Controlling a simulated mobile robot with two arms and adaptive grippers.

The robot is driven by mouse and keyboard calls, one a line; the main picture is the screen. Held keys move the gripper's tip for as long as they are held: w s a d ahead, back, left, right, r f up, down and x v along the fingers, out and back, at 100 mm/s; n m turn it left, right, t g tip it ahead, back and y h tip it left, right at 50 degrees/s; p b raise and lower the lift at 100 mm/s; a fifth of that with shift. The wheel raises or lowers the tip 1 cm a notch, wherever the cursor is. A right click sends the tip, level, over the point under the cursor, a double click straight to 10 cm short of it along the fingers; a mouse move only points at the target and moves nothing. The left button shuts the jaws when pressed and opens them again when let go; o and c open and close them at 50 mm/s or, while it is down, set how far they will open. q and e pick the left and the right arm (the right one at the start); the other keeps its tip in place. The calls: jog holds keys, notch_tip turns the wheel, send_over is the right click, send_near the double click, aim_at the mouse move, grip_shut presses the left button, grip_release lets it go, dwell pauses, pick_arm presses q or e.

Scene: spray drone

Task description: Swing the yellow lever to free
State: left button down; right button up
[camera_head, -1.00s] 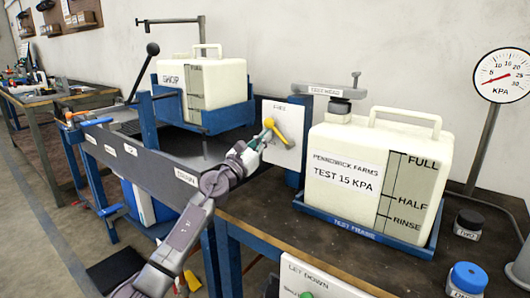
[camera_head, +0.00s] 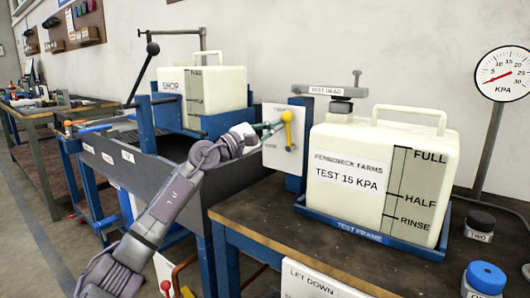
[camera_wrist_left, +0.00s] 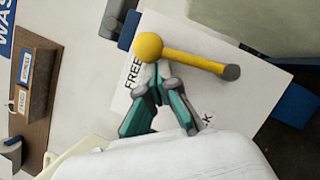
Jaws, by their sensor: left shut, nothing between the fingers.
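The yellow lever (camera_head: 288,130) stands nearly upright on a white plate (camera_head: 272,152), with its ball at the top and its grey pivot below. The plate's FREE label is near its top. In the left wrist view the lever (camera_wrist_left: 190,60) points toward the FREE side of the plate (camera_wrist_left: 250,100); the lower label is partly hidden by a finger. My left gripper (camera_head: 274,127) is shut and empty, just left of the ball in the head view. In the left wrist view its fingertips (camera_wrist_left: 157,80) are right by the ball; I cannot tell whether they touch. My right gripper is not in view.
A white tank (camera_head: 345,165) sits in a blue tray right of the plate, below a test head (camera_head: 340,92). Another tank (camera_head: 215,92) stands behind left. A black-knobbed rod (camera_head: 143,75) rises near my left arm. A gauge (camera_head: 502,73) stands right.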

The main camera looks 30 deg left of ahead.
pick_arm(q)
jog(key=shift+d+r+m+g, duration=0.2)
jog(key=shift+d+m+g, duration=0.2)
jog(key=shift+m, duration=0.5)
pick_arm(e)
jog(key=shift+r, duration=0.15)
pick_arm(q)
jog(key=shift+s+f, duration=0.1)
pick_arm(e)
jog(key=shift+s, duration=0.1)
